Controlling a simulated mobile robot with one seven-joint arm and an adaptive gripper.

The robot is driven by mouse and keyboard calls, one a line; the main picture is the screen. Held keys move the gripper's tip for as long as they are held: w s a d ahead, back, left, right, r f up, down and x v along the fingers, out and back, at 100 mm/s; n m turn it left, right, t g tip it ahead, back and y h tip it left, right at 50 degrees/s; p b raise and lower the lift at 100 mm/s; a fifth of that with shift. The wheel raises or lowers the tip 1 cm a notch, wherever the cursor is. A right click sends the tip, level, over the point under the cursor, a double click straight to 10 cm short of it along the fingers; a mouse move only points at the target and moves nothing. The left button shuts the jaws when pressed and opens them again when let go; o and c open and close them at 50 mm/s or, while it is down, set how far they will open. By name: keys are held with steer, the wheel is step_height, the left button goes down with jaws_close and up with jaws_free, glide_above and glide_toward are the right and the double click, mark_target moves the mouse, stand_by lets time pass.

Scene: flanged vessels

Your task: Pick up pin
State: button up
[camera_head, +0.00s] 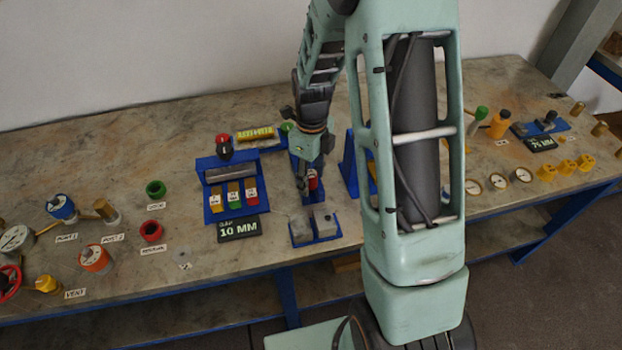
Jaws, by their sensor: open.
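My gripper (306,190) is open and points down over the middle of the bench, in front of a blue stand (347,170). A small red-topped piece (313,183) shows right at the fingertips. It may be the pin, but it is too small and too covered to be sure, and I cannot tell whether the fingers touch it. Just in front is a blue holder (303,241) with two grey blocks (325,222). Brass-coloured cylinders stand at the left (104,208) and far right (577,108) of the bench, well away from my gripper.
A blue rack (213,213) with coloured blocks stands left of my gripper, behind a black "10 MM" sign (239,229). Gauges (497,180) and yellow fittings (565,167) sit at the right. My arm hides part of the bench.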

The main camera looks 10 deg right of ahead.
steer(key=shift+c, duration=0.3)
jaws_close()
steer(key=shift+r, duration=0.1)
